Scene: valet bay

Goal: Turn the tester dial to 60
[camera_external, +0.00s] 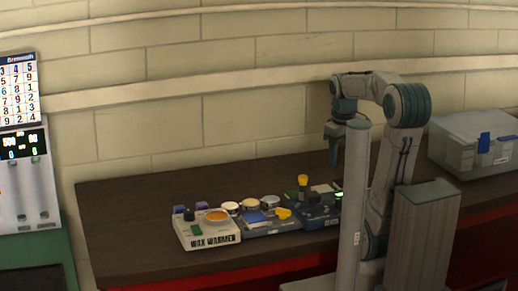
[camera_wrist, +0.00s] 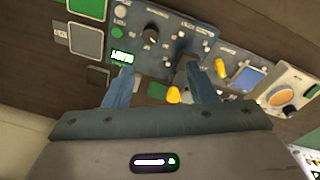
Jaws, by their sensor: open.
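The tester appears to be the blue-grey panel (camera_wrist: 138,14) at the top middle of the wrist view. It has a round black dial (camera_wrist: 152,33) with pale marks around it, too small to read, and a lit green display (camera_wrist: 122,57). In the external view the tester seems to be the dark blue unit (camera_external: 318,221) at the right of the row, partly dark and small. My gripper (camera_wrist: 158,68) is open, with its two blue fingers apart and nothing held. In the external view my gripper (camera_external: 333,158) hangs above the bench, apart from the devices.
A white wax warmer (camera_external: 208,238) with an orange top stands at the left of the row. The bench's left part (camera_external: 120,215) is clear.

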